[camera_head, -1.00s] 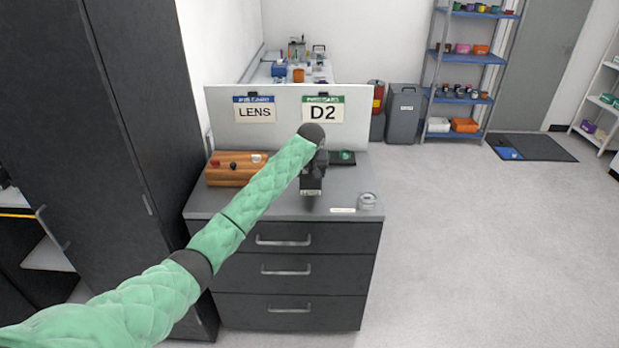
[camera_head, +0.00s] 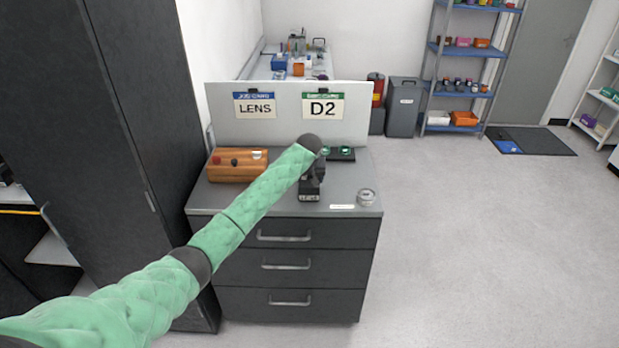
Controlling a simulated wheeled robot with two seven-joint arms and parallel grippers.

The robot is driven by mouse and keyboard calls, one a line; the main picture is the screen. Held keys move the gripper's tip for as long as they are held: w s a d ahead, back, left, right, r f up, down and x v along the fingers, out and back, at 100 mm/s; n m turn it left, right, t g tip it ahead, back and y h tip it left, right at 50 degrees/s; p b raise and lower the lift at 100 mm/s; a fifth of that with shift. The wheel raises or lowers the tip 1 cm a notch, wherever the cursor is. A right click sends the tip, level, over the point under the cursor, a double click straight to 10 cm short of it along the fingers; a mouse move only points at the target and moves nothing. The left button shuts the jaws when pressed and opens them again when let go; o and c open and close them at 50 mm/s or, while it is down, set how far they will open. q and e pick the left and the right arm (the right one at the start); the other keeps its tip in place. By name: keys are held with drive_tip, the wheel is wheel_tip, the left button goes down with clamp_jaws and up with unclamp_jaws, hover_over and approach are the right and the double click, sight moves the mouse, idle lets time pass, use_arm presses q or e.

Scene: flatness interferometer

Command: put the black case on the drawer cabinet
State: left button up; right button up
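My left arm reaches in over the grey drawer cabinet (camera_head: 230,199), and its dark gripper (camera_head: 312,179) points down above the middle of the top. A small black case (camera_head: 309,194) with a pale label on its front edge is at the fingertips, and the gripper appears shut on it. The fingers are small and dark against the case. I cannot tell whether the case touches the cabinet top or is just above it. My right gripper is not in view.
On the cabinet top are a wooden box (camera_head: 236,166) at the left, a black tray with green lenses (camera_head: 341,154) at the back and a clear round jar (camera_head: 366,197) at the front right. A white panel (camera_head: 285,131) with LENS and D2 signs stands behind.

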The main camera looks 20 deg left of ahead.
use_arm(q)
drive_tip(key=o, duration=1.4)
drive_tip(key=shift+c, duration=0.2)
drive_tip(key=shift+s+r+b, duration=0.2)
drive_tip(key=shift+r+b, duration=0.1)
drive_tip(key=shift+r, duration=0.25)
drive_tip(key=b+v, duration=0.1)
drive_tip(key=v, duration=0.3)
drive_tip(key=shift+s+d+r+b, duration=0.1)
drive_tip(key=shift+s+r+b, duration=0.1)
drive_tip(key=shift+b, duration=0.2)
drive_tip(key=b+v, duration=0.1)
drive_tip(key=v, duration=0.4)
drive_tip(key=shift+r, duration=0.1)
drive_tip(key=shift+s+d+r+b, duration=0.1)
drive_tip(key=shift+s+r+b, duration=0.2)
drive_tip(key=shift+r, duration=0.3)
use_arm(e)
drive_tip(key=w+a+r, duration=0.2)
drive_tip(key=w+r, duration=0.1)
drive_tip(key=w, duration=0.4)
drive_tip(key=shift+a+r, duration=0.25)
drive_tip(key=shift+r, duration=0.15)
